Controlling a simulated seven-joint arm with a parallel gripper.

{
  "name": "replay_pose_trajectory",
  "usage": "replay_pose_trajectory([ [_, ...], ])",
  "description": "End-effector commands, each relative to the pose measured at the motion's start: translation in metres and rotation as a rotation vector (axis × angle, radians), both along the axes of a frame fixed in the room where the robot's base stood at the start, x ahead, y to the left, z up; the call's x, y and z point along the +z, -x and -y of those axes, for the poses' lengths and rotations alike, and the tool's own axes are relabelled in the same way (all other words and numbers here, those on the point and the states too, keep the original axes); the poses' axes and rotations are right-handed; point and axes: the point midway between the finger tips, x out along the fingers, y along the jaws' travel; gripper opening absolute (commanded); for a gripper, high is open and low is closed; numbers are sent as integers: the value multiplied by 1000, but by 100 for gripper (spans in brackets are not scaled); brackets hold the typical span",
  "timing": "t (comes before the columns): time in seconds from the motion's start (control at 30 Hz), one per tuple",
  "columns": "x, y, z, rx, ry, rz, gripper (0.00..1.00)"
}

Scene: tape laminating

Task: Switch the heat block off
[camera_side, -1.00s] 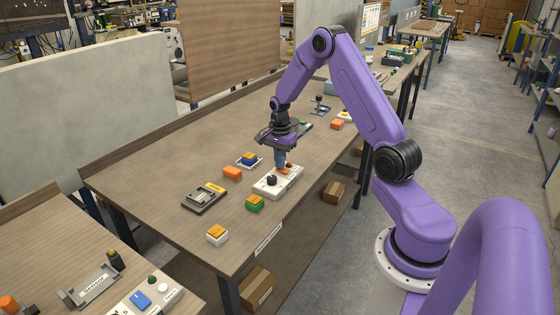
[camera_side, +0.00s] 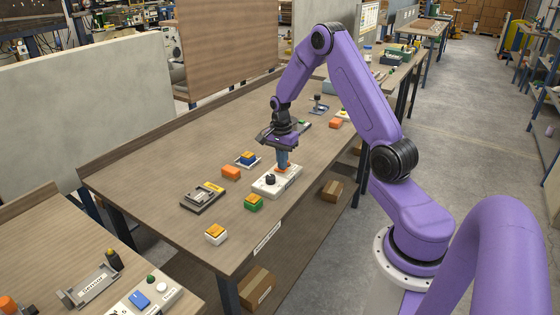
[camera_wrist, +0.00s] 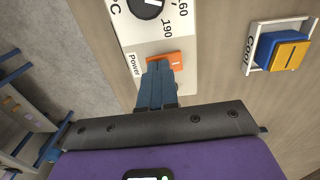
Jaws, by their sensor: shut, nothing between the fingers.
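The heat block (camera_side: 267,191) is a white box near the table's front edge, with a black knob (camera_side: 270,179) on top. The knob also shows at the top of the wrist view (camera_wrist: 146,6), beside dial marks 160 and 190. An orange power switch (camera_wrist: 176,61) sits next to the printed word "Power" in the wrist view. My gripper (camera_wrist: 158,66) is shut, its blue fingers together and empty. The fingertips are at the orange switch and cover part of it. I cannot tell whether they press it or which way it is tipped.
A blue-and-orange block sits in a white holder (camera_wrist: 256,47) marked "Cool". An orange block (camera_side: 231,173), a green-and-yellow block (camera_side: 253,203), a white-and-orange block (camera_side: 215,234) and a grey fixture (camera_side: 202,197) lie nearby. The table's back left is clear.

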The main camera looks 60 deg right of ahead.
Motion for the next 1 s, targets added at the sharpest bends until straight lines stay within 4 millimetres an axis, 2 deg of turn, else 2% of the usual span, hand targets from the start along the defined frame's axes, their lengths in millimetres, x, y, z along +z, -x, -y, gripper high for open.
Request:
replay_pose_trajectory([
  [0.3,1,-1,0,0,1,2,0],
  [0.47,15,-4,0,0,2,5,0],
  [1.0,116,-21,0,0,1,4,0],
])
